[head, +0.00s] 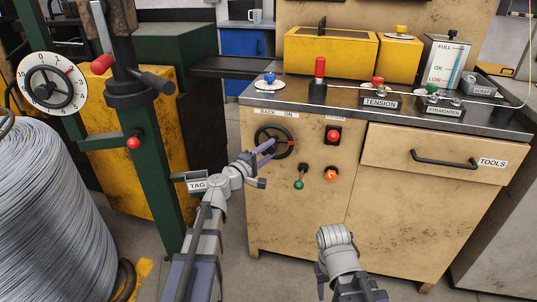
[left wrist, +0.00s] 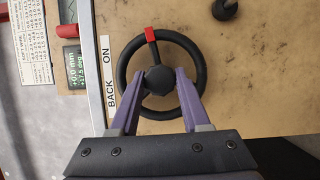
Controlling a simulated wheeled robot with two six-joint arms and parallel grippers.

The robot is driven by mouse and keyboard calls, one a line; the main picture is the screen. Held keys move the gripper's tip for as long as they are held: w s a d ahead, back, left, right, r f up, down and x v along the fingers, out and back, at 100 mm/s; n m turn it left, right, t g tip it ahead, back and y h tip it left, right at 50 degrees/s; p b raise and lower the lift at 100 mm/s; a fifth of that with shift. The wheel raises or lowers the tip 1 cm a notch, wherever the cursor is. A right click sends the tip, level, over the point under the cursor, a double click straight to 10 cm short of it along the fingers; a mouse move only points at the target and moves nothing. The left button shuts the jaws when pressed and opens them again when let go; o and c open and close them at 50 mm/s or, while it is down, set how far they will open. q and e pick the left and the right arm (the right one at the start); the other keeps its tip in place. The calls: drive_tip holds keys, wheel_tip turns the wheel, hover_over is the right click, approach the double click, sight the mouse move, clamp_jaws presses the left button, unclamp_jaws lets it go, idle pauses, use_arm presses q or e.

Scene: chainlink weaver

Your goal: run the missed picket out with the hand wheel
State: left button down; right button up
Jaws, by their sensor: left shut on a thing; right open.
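The hand wheel (head: 258,135) is a black spoked wheel with a red mark, on the cabinet's front face under the label BACK ON. In the left wrist view the wheel (left wrist: 202,72) fills the middle, its red mark at the top, slightly left. My left gripper (head: 265,148) is at the wheel; in the left wrist view its purple fingers (left wrist: 157,80) lie either side of the hub, shut on the wheel. My right gripper (head: 322,288) is low in front of the cabinet, open, away from the wheel; its fingers are mostly hidden. I cannot make out the picket.
A wire (head: 345,88) crosses the cabinet top. A wire coil (head: 50,220) and a numbered dial (head: 27,73) stand left. A readout (left wrist: 76,66) shows +17.5 deg.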

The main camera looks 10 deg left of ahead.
use_arm(q)
drive_tip(key=shift+n, duration=0.3)
idle(0.4)
drive_tip(key=shift+c, duration=1.8)
unclamp_jaws()
drive_tip(key=v, duration=0.8)
drive_tip(key=shift+d+f, duration=0.1)
drive_tip(key=shift+f, duration=0.05)
